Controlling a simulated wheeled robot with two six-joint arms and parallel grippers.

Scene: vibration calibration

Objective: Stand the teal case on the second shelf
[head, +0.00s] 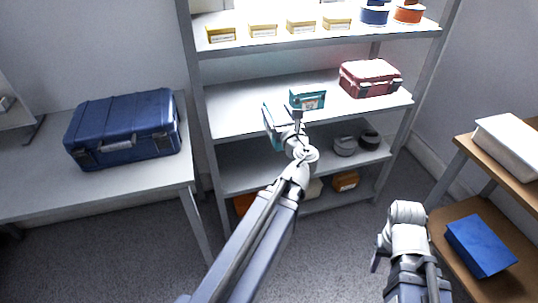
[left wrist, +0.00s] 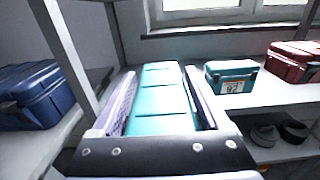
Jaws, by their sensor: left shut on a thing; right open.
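My left gripper (head: 284,128) is shut on a teal case (head: 269,123) at the front edge of the second shelf (head: 235,113). In the left wrist view the teal case (left wrist: 158,95) fills the space between the two fingers of the left gripper (left wrist: 162,108). I cannot tell whether its underside touches the shelf. A smaller teal box with a pale label (head: 308,100) is on that shelf, right of the held case; it also shows in the left wrist view (left wrist: 230,76). My right gripper (head: 382,252) is open and empty, low in front of the rack.
A red case (head: 369,78) occupies the second shelf's right part. Yellow boxes (head: 262,30) and spools (head: 374,15) line the shelf above; dark round items (head: 345,145) sit below. A blue case (head: 124,128) lies on the left table. A blue box (head: 480,246) is at right.

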